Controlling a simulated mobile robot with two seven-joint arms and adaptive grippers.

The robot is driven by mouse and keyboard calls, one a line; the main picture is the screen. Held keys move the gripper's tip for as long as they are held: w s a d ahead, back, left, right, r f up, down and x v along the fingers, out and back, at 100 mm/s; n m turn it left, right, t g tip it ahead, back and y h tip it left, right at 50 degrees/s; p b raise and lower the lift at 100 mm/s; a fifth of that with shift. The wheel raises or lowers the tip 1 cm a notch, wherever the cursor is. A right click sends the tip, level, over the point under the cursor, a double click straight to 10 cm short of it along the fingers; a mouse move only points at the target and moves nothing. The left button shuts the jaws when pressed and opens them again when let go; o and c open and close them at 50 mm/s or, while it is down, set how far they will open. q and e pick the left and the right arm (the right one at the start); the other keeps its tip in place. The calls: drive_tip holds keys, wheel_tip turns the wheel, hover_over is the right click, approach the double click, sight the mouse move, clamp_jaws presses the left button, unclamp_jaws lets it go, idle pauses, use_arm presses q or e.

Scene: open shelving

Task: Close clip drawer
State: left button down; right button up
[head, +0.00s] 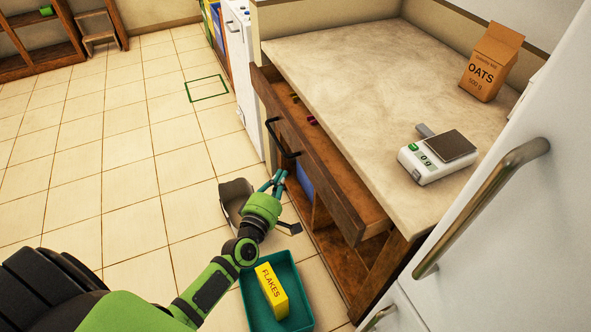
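The wooden clip drawer (335,180) stands pulled out from under the stone-topped counter. Its dark bar handle (282,138) is on the front face. Small clips, one of them magenta (312,120), show inside the drawer near its far end; the rest of the inside is partly hidden by the countertop. My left gripper (281,174) is in front of the drawer, just below the near end of the handle in the picture. Its teal fingers point toward the drawer front; I cannot tell whether they touch it or how far apart they are. My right gripper is not in view.
A grey bin (234,196) and a teal crate (308,303) holding a yellow flakes box (272,290) stand on the floor by my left arm. An oats box (490,65) and a scale (437,158) are on the countertop (340,60). The tiled floor at left is clear.

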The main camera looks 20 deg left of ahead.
sight(329, 167)
use_arm(q)
drive_tip(key=w+d, duration=0.1)
drive_tip(key=w, duration=0.1)
drive_tip(key=w+d, duration=0.1)
drive_tip(key=w, duration=0.1)
drive_tip(key=shift+d+p, duration=0.3)
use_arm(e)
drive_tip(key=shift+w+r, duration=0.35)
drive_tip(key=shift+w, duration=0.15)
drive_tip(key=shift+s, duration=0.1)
use_arm(q)
drive_tip(key=shift+w+d, duration=0.25)
drive_tip(key=w+d+b, duration=0.1)
drive_tip(key=w+d, duration=0.2)
drive_tip(key=w+d+b, duration=0.1)
drive_tip(key=w+d, duration=0.2)
drive_tip(key=w, duration=0.1)
drive_tip(key=shift+d+f, duration=0.1)
drive_tip(key=shift+f, duration=0.05)
drive_tip(key=shift+w+d+b, duration=0.25)
drive_tip(key=shift+b, duration=0.05)
drive_tip(key=shift+r, duration=0.2)
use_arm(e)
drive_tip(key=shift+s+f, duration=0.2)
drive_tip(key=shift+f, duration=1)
